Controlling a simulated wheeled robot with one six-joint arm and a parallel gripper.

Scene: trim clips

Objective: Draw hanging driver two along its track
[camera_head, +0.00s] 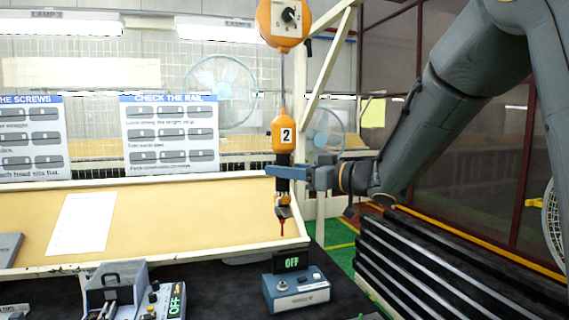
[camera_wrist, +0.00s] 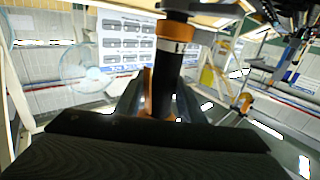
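Hanging driver two (camera_head: 283,135) is an orange tool with a "2" label, a black grip and a bit pointing down. It hangs upright on a cable from an orange balancer (camera_head: 284,22). My gripper (camera_head: 284,171) comes from the right, level with the black grip below the label. In the wrist view the dark grip (camera_wrist: 165,75) stands between the two fingers, which sit close on both sides; my gripper (camera_wrist: 160,97) looks shut on it. The contact faces are hidden. The track above is out of the head view.
A blue-grey box reading OFF (camera_head: 297,288) stands on the dark bench below the driver. Another device (camera_head: 130,290) sits to its left. A tilted tan board (camera_head: 165,215) with a white sheet lies behind. A pale slanted post (camera_head: 325,70) rises behind the driver.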

